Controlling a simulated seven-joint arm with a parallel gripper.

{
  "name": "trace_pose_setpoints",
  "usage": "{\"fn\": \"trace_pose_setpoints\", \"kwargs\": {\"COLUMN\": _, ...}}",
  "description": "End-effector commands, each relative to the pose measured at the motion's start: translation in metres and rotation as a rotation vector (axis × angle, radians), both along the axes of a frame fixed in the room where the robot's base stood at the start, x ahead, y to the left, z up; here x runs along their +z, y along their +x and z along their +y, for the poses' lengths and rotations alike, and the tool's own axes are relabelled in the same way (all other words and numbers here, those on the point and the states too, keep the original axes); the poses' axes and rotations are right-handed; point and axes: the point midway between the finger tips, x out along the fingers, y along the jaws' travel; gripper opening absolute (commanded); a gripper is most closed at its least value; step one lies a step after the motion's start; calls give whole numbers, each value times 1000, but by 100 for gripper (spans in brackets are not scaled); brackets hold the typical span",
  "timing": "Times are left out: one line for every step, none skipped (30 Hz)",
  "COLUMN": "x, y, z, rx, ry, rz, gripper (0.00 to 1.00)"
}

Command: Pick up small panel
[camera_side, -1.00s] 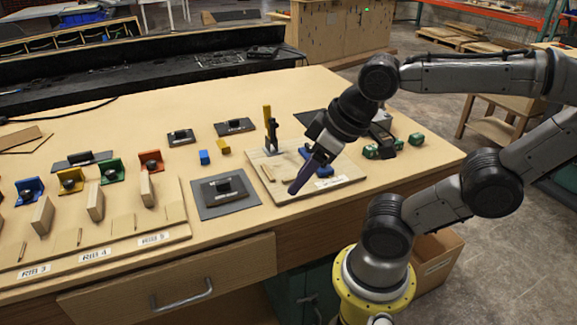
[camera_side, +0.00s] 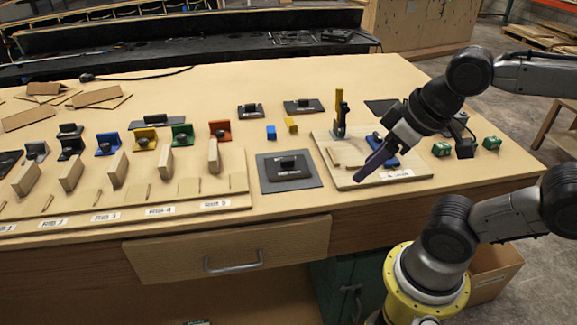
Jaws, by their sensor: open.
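My gripper (camera_side: 361,178) is over the front part of a light wooden board (camera_side: 345,180), with its dark purple fingers pointing down and left. It is open, and nothing shows between the fingers. Several dark panels with black knobs or handles lie on the table. Two smaller ones, a dark panel (camera_side: 242,114) and another dark panel (camera_side: 316,105), lie behind the board's left side. A larger dark panel (camera_side: 290,177) rests on a grey plate (camera_side: 268,184) left of the board. I cannot tell for sure which one is the small panel.
The board carries a yellow and black upright clamp (camera_side: 339,112) and a blue piece (camera_side: 389,160) partly behind my gripper. A blue block (camera_side: 271,132) and a yellow block (camera_side: 291,125) lie left of it. Coloured brackets and a labelled wooden rack (camera_side: 180,208) fill the left.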

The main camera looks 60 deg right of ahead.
Motion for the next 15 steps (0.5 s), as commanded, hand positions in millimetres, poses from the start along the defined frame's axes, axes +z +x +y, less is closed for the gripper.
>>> {"fn": "trace_pose_setpoints", "kwargs": {"x": 0, "y": 0, "z": 0, "rx": 0, "ry": 0, "rz": 0, "gripper": 55}}
{"fn": "trace_pose_setpoints", "kwargs": {"x": 0, "y": 0, "z": 0, "rx": 0, "ry": 0, "rz": 0, "gripper": 55}}
{"fn": "trace_pose_setpoints", "kwargs": {"x": 0, "y": 0, "z": 0, "rx": 0, "ry": 0, "rz": 0, "gripper": 55}}
{"fn": "trace_pose_setpoints", "kwargs": {"x": 0, "y": 0, "z": 0, "rx": 0, "ry": 0, "rz": 0, "gripper": 55}}
{"fn": "trace_pose_setpoints", "kwargs": {"x": 0, "y": 0, "z": 0, "rx": 0, "ry": 0, "rz": 0, "gripper": 55}}
{"fn": "trace_pose_setpoints", "kwargs": {"x": 0, "y": 0, "z": 0, "rx": -2, "ry": 1, "rz": 0, "gripper": 55}}
{"fn": "trace_pose_setpoints", "kwargs": {"x": 0, "y": 0, "z": 0, "rx": -6, "ry": 3, "rz": 0, "gripper": 55}}
{"fn": "trace_pose_setpoints", "kwargs": {"x": 0, "y": 0, "z": 0, "rx": -15, "ry": 8, "rz": 0, "gripper": 55}}
{"fn": "trace_pose_setpoints", "kwargs": {"x": 0, "y": 0, "z": 0, "rx": -36, "ry": 19, "rz": 1, "gripper": 55}}
{"fn": "trace_pose_setpoints", "kwargs": {"x": 0, "y": -1, "z": 0, "rx": -59, "ry": 32, "rz": 4, "gripper": 55}}
{"fn": "trace_pose_setpoints", "kwargs": {"x": -1, "y": -2, "z": 0, "rx": -90, "ry": 48, "rz": 8, "gripper": 55}}
{"fn": "trace_pose_setpoints", "kwargs": {"x": -2, "y": -3, "z": 0, "rx": -143, "ry": 76, "rz": 17, "gripper": 55}}
{"fn": "trace_pose_setpoints", "kwargs": {"x": 0, "y": -4, "z": 0, "rx": -190, "ry": 99, "rz": 21, "gripper": 55}}
{"fn": "trace_pose_setpoints", "kwargs": {"x": 2, "y": -4, "z": 0, "rx": -243, "ry": 127, "rz": 23, "gripper": 55}}
{"fn": "trace_pose_setpoints", "kwargs": {"x": 7, "y": -4, "z": 0, "rx": -321, "ry": 167, "rz": 22, "gripper": 55}}
